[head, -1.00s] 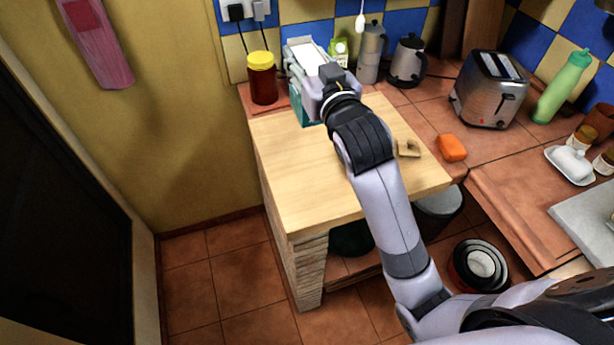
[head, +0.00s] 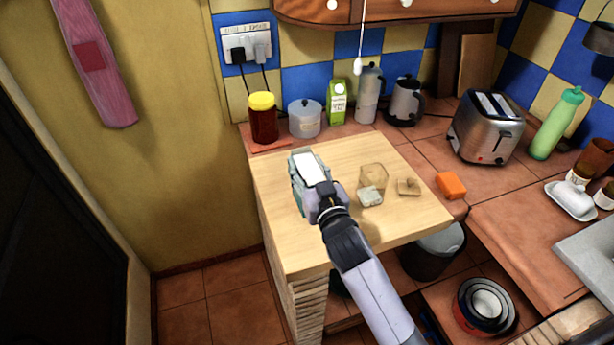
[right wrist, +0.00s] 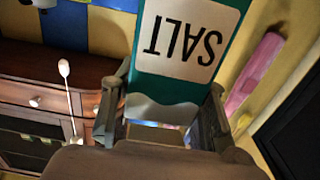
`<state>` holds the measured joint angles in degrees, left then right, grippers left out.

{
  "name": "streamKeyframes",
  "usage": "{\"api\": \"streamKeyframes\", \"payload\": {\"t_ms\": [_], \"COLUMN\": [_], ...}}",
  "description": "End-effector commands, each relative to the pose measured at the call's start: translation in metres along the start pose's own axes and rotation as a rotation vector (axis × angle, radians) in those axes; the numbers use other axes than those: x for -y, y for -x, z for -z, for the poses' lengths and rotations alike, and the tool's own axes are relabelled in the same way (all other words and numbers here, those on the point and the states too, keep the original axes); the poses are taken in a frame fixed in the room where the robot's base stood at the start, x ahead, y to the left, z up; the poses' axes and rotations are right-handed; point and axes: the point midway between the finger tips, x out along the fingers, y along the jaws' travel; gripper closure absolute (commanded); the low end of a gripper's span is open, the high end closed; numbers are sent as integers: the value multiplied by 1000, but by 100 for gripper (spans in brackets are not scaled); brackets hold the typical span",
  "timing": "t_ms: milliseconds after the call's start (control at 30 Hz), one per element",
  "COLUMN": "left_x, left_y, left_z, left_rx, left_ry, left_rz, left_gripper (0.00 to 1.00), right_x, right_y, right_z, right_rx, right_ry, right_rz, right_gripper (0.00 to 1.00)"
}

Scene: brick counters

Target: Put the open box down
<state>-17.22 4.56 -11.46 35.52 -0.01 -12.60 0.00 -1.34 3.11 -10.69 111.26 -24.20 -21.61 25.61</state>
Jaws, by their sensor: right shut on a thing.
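The box is a teal salt box (right wrist: 230,20) with a white label reading SALT, upside down in the right wrist view. My right gripper (right wrist: 165,120) is shut on it, with a finger on each side. In the head view the gripper and the box (head: 298,197) are over the left part of the pale wooden board (head: 300,245). Much of the box is hidden there by the gripper. I cannot tell whether its base touches the board. Its open end is not clearly seen. My left gripper is not in view.
A clear glass-like block (head: 373,176), a small pale block (head: 370,196) and a small wooden piece (head: 408,187) lie right of the gripper. Behind stand a yellow-lidded jar (head: 263,120), a lidded pot (head: 305,119) and a green carton (head: 337,103). The board's front is clear.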

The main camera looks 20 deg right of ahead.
Motion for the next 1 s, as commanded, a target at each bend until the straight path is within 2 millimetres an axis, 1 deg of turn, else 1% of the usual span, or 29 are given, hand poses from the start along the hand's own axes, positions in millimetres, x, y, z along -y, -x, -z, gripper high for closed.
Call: {"api": "streamKeyframes", "payload": {"t_ms": [33,100,167,467,567,600,867,900,1000], "left_x": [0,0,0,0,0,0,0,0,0], "left_y": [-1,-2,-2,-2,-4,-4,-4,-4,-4], "left_z": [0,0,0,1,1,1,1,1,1], "left_rx": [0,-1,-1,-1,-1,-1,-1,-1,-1], "left_ry": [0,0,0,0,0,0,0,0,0], "left_rz": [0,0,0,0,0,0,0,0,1], "left_gripper": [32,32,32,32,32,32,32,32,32], "right_x": [0,0,0,0,0,0,0,0,0], "right_y": [0,0,0,0,0,0,0,0,0], "right_z": [-10,-19,-24,-26,-29,-30,-30,-30,-30], "right_rx": [2,1,0,-3,-2,0,1,1,1], "right_ry": [-2,-1,-1,0,0,0,0,0,0], "right_rz": [-1,-1,-1,0,0,-1,0,0,0], "right_gripper": [100,100,100,100,100,58,40,39,39]}}
